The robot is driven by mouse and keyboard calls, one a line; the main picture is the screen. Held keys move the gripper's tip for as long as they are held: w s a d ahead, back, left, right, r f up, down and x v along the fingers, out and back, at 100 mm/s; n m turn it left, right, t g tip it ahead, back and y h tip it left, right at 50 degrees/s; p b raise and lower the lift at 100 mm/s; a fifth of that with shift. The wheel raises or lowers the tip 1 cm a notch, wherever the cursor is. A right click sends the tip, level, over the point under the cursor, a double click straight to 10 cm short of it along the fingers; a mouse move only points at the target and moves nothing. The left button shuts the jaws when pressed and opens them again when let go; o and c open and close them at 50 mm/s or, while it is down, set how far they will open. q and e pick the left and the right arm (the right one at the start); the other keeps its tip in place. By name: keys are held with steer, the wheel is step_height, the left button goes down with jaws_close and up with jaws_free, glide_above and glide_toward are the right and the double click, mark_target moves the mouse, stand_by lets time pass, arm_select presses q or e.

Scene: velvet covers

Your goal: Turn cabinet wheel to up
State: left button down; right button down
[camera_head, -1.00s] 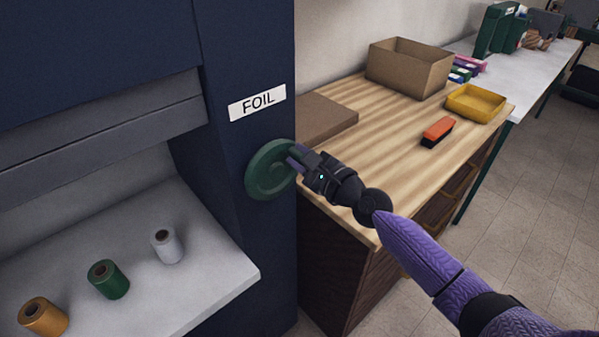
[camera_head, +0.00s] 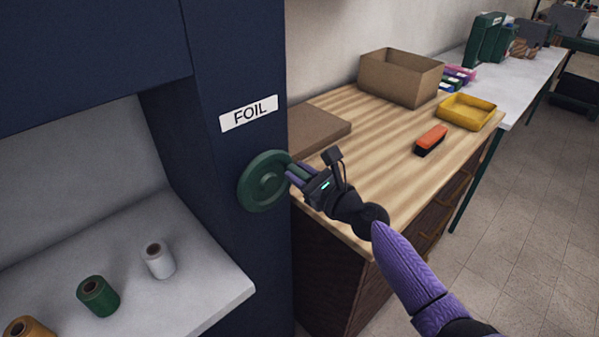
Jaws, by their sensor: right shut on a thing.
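The green cabinet wheel (camera_head: 262,182) is mounted on the dark blue cabinet's (camera_head: 225,60) narrow front face, below a white FOIL label (camera_head: 249,114). My right gripper (camera_head: 293,172) comes in from the right and is shut on the right side of the wheel's rim. Its fingers partly cover that side. The cabinet's opening is uncovered, with no grey shutter showing across it. My left gripper is not in view.
Inside the cabinet, white (camera_head: 158,260), green (camera_head: 98,296) and gold (camera_head: 28,328) rolls stand on a pale shelf (camera_head: 200,300). A wooden workbench (camera_head: 390,150) beside the cabinet holds an open cardboard box (camera_head: 402,85), a yellow tray (camera_head: 466,112) and an orange-black brush (camera_head: 431,140).

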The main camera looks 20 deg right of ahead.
steer(key=shift+f, duration=0.1)
steer(key=shift+c, duration=2.3)
jaws_free()
steer(key=v, duration=1)
steer(key=shift+p, duration=0.35)
